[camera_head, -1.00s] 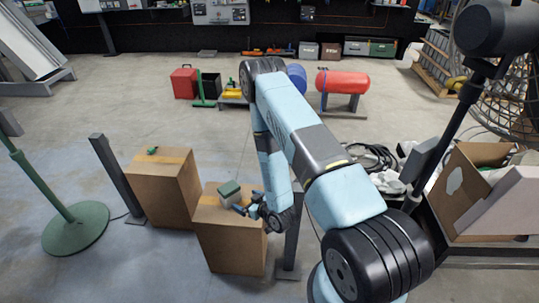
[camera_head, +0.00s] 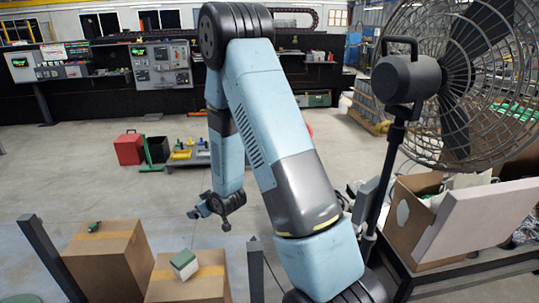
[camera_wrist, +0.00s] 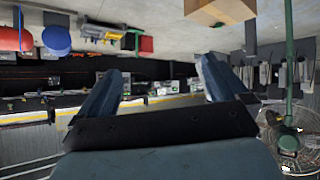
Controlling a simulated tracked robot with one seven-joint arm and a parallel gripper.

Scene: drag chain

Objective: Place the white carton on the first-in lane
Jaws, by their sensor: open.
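A small box with white sides and a green top (camera_head: 184,264), which fits the white carton, rests on the taped top of the right cardboard box (camera_head: 205,287). My gripper (camera_head: 197,212) is in the air beyond and above it, apart from it. In the wrist view my gripper (camera_wrist: 160,75) has its two fingers spread with nothing between them. A small green item (camera_head: 94,227) lies on the left cardboard box (camera_head: 105,262). I cannot tell which surface is the first-in lane.
Dark posts (camera_head: 48,258) stand beside the cardboard boxes. A large fan (camera_head: 465,85) and an open carton with a white panel (camera_head: 480,215) are at the right. A red container (camera_head: 129,148) stands farther back. Open floor lies at the left.

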